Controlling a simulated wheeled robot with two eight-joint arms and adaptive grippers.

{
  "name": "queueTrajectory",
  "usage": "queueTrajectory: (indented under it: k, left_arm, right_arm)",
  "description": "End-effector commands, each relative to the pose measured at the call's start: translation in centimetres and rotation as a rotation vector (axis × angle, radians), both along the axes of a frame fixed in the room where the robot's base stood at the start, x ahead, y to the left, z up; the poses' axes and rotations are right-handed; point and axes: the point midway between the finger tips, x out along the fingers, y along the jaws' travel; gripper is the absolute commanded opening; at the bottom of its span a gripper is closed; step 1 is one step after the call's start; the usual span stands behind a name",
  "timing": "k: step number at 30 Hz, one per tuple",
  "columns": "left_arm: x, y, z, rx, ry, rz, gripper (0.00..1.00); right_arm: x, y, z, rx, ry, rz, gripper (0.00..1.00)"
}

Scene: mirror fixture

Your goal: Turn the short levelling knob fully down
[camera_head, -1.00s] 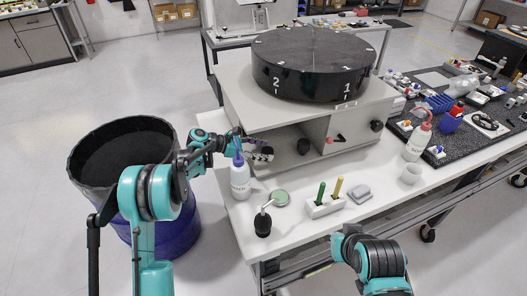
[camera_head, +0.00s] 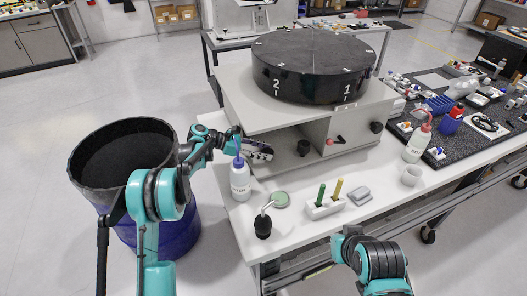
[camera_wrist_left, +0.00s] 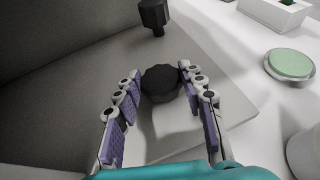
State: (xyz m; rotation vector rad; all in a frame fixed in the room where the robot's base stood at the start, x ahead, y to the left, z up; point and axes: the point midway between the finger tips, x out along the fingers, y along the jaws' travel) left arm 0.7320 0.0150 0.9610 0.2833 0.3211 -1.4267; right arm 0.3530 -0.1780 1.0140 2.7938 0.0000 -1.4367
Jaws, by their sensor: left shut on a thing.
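A short black scalloped knob (camera_wrist_left: 161,83) stands on the grey floor of the fixture's open bay in the left wrist view. My left gripper (camera_wrist_left: 160,70) has its two purple-padded fingers on either side of it and is shut on it. In the head view my left gripper (camera_head: 262,152) reaches into the bay from the left and hides this knob. A second, taller black knob (camera_wrist_left: 153,17) on a thin stem is farther in; it also shows in the head view (camera_head: 303,147). My right gripper is out of view; only its arm shows at lower right.
The black numbered drum (camera_head: 312,62) sits on the fixture's top plate (camera_head: 245,98), above my left gripper. A blue-capped bottle (camera_head: 240,180) stands close in front of my left wrist. A green-topped tin (camera_head: 280,198) and a tool block (camera_head: 322,209) are nearby.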

Motion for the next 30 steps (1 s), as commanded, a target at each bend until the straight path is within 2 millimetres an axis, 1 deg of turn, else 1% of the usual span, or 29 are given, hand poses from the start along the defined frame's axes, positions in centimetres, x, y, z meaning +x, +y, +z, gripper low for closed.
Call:
queueTrajectory:
  k: [2,3,4,5,13,17,20,27,30]
  left_arm:
    - [0.0,0.0,0.0,0.0,0.0,0.001,0.11]
    - [0.0,0.0,0.0,0.0,0.0,0.001,0.48]
    - [0.0,0.0,0.0,0.0,0.0,0.001,0.56]
    - [0.0,0.0,0.0,0.0,0.0,0.001,0.61]
    - [0.0,0.0,0.0,0.0,0.0,0.001,0.61]
    - [-0.1,0.8,0.3,0.0,0.0,0.002,0.61]
    - [-0.2,2.2,0.9,0.0,0.0,0.003,0.61]
    - [-0.8,7.1,2.9,0.001,0.0,0.004,0.61]
    - [-1.1,8.7,3.6,0.0,0.0,0.003,0.61]
  right_arm:
    - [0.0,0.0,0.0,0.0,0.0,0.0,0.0]
    - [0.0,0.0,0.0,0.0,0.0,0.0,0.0]
    - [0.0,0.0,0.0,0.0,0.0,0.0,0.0]
    - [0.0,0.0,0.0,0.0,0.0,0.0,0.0]
    - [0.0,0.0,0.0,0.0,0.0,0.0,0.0]
    - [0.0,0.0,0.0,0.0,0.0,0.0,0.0]
    - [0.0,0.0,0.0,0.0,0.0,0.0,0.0]
    - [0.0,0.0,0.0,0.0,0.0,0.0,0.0]
    - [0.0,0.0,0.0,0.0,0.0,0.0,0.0]
